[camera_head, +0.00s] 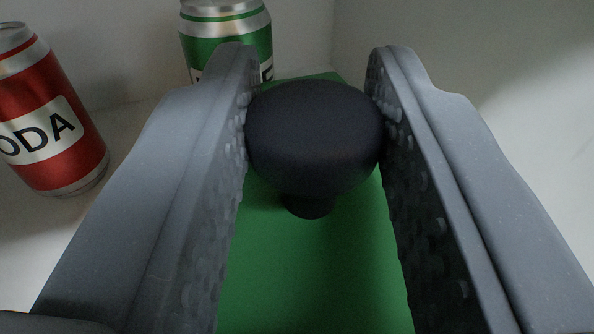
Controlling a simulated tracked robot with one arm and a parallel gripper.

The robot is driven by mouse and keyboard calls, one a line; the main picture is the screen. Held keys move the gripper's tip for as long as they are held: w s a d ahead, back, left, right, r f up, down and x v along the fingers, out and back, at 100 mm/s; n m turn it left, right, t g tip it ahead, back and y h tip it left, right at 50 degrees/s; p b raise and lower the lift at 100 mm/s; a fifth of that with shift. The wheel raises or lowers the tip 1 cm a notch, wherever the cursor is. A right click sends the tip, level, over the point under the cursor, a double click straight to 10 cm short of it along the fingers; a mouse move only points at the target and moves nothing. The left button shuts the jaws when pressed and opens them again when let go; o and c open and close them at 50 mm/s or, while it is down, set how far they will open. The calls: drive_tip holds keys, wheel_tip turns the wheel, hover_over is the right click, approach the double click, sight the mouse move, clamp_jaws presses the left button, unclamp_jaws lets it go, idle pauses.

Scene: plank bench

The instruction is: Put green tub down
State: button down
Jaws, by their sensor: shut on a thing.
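The green tub (310,270) shows as a flat green top below and between my fingers, with a black rounded knob (315,135) on a short stem. My gripper (314,75) is shut on this knob, one grey finger pressed to each side. The tub's sides and underside are hidden, so I cannot tell whether it rests on the surface or hangs above it.
A red soda can (50,115) stands at the left, apart from my left finger. A green can (226,35) stands behind the tub, partly hidden by my left finger. White walls (460,60) meet in a corner at the back. Some pale floor (125,130) shows between the cans.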

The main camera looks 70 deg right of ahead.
drive_tip(key=shift+f, duration=0.5)
drive_tip(key=c, duration=1.1)
unclamp_jaws()
drive_tip(key=shift+r, duration=0.1)
drive_tip(key=shift+a, duration=0.1)
drive_tip(key=p+v, duration=0.2)
drive_tip(key=v, duration=1)
drive_tip(key=shift+p, duration=0.4)
